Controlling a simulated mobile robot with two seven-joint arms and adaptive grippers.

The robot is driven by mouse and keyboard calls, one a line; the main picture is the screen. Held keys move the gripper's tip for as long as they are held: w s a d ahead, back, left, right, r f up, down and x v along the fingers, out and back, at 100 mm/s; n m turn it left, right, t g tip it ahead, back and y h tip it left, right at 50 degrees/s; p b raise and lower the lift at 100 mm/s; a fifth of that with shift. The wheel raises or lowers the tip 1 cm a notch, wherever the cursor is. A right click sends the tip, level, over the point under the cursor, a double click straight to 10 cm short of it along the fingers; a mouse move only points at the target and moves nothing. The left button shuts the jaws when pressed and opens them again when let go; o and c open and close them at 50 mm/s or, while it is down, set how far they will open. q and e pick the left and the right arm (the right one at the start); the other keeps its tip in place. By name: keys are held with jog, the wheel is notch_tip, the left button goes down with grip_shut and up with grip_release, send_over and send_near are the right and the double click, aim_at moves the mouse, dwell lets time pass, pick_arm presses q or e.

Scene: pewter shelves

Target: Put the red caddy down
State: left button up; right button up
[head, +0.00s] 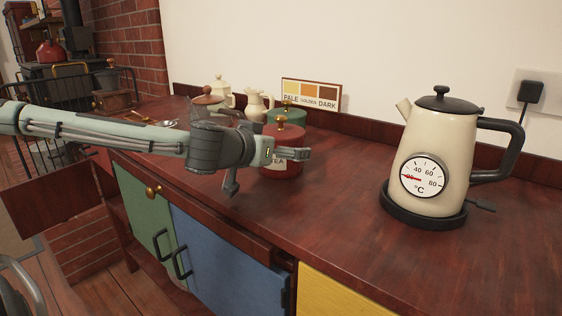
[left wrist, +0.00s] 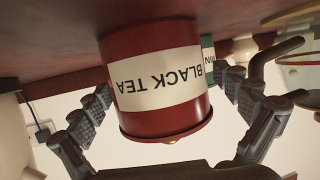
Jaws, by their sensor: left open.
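The red caddy (head: 284,170) stands upright on the dark red wooden counter, with a pale label and a brass knob on its lid. In the left wrist view, which is upside down, the caddy (left wrist: 158,80) fills the middle and its label reads BLACK TEA. My left gripper (head: 288,154) is at the caddy, coming from the left. Its fingers are open, one on each side of the caddy, with a clear gap on the right side of the wrist view. My arm hides part of the caddy's left side in the head view. My right gripper is not in view.
A green caddy (head: 288,116) stands close behind the red one. A cream jug (head: 257,104), a cream pot (head: 220,91) and a sign (head: 311,94) are near the wall. A cream kettle (head: 433,150) stands at right. The counter between caddy and kettle is clear.

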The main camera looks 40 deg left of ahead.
pick_arm(q)
jog(key=shift+w, duration=0.25)
jog(key=c, duration=1.6)
jog(key=shift+c, duration=0.9)
jog(key=shift+r, duration=0.1)
